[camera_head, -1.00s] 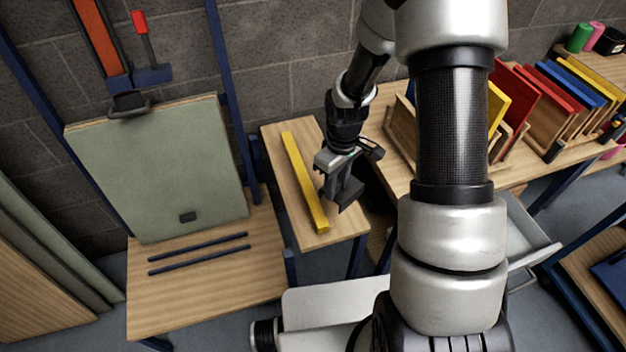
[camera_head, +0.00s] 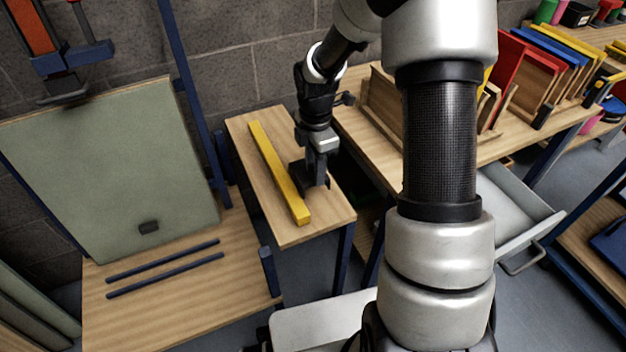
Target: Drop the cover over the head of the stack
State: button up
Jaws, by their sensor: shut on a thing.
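My gripper (camera_head: 311,184) hangs pointing down over the narrow wooden side table (camera_head: 262,232), just right of a yellow bar (camera_head: 279,172). It is shut on a small dark piece whose outline merges with the dark fingers; I cannot tell its shape or whether it touches the table. I cannot make out which thing is the cover. Upright coloured panels (camera_head: 512,70) stand in racks on the bench at right. A grey-green board (camera_head: 110,170) leans at left. I cannot tell which of these is the stack.
My arm hides part of the middle. Two dark blue strips (camera_head: 165,267) lie on the wooden table at left. An open grey drawer (camera_head: 510,210) juts out at right. A red and blue clamp (camera_head: 72,55) is above the board. Blue posts stand beside the side table.

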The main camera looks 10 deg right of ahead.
jog(key=shift+f+b, duration=0.5)
jog(key=shift+f, duration=1.25)
jog(key=shift+f, duration=0.15)
jog(key=o, duration=1.1)
jog(key=shift+c, duration=0.2)
